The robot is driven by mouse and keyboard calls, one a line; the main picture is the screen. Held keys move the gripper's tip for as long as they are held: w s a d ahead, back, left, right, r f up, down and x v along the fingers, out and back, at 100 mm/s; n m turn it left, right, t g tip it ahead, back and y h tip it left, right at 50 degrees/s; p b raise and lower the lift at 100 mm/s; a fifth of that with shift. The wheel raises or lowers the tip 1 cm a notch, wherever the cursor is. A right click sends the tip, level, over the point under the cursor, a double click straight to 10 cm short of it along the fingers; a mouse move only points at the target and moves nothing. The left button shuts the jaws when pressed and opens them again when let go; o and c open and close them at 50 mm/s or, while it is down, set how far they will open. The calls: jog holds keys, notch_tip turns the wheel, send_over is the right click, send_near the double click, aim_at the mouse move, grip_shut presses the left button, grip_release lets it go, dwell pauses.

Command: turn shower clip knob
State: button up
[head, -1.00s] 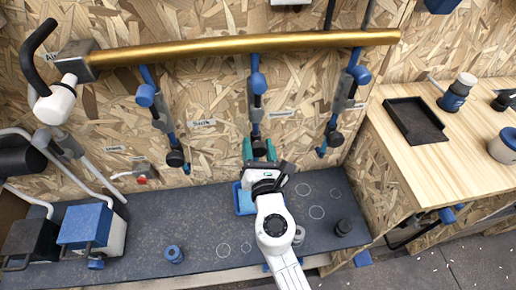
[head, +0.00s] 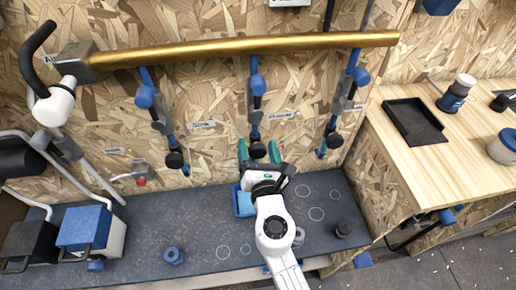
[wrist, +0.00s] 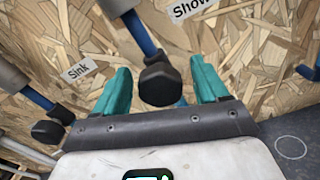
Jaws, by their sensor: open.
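The middle blue clip (head: 256,88) hangs from the brass pipe, with a round black knob (head: 258,150) at its lower end. A label reading "Shower" (head: 281,115) is on the wall right of this clip, and a "Sink" label (head: 202,124) is left of it. My gripper (head: 258,153) is open, its teal fingers on either side of the knob. In the wrist view the black knob (wrist: 160,85) sits between the fingers, with a visible gap on both sides. I cannot tell how deep the knob lies between them.
Similar clips with black knobs hang at left (head: 174,160) and right (head: 333,140). A small blue bin (head: 243,203) stands on the dark shelf (head: 200,235) below my gripper. A wooden bench (head: 388,135) with a black tray (head: 414,122) is at right.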

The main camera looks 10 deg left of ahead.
jog(key=v, duration=1)
jog(key=shift+s, duration=0.4)
jog(key=shift+d, duration=0.1)
